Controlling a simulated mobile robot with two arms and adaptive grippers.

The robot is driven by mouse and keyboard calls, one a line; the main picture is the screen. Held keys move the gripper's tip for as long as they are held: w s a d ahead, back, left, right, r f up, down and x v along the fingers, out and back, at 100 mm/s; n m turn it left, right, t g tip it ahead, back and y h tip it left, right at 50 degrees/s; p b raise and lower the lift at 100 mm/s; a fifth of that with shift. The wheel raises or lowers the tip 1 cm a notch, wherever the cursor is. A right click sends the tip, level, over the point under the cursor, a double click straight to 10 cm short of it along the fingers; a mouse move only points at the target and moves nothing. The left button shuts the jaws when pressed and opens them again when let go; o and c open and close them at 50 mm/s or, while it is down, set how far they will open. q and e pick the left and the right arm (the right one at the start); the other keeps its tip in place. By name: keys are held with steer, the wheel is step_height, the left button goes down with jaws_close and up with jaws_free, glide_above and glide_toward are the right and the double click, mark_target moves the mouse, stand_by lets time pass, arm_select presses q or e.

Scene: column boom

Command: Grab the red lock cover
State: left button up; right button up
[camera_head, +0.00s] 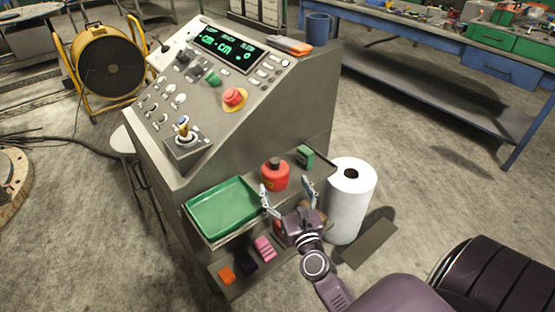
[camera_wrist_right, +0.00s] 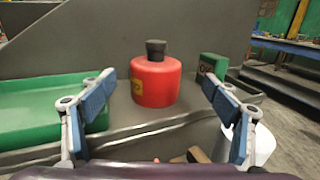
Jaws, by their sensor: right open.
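The red lock cover (camera_head: 274,176) is a short red cylinder with a dark knob on top. It stands upright on the grey shelf of the control console. In the right wrist view the red lock cover (camera_wrist_right: 156,80) sits between and beyond the fingertips, with a yellow label on its side. My right gripper (camera_head: 288,190) is open and in front of the cover, its fingers spread on either side. In the right wrist view the right gripper (camera_wrist_right: 155,84) looks empty, and I cannot tell whether a finger touches the cover. My left gripper is not in view.
A green tray (camera_head: 222,207) lies left of the cover, and a small green box (camera_head: 306,156) stands right of it. A white roll (camera_head: 350,205) stands on the floor at right. Small orange, dark and pink items (camera_head: 264,248) lie on the lower shelf. The console panel (camera_head: 290,110) rises behind.

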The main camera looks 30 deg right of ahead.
mark_target(279, 178)
steer(key=x, duration=0.3)
steer(key=shift+w+a+r+p, duration=0.15)
steer(key=shift+w+r+p, duration=0.05)
steer(key=shift+w+p, duration=0.25)
steer(key=x, duration=0.2)
steer(key=shift+w+f, duration=0.25)
steer(key=shift+w, duration=0.05)
steer(key=shift+w+d, duration=0.25)
steer(key=shift+w, duration=0.3)
steer(key=c, duration=0.9)
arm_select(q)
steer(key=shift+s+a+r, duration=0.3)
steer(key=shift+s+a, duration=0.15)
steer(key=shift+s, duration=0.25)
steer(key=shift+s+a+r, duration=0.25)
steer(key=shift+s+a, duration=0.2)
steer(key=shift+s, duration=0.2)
arm_select(e)
steer(key=c, duration=0.5)
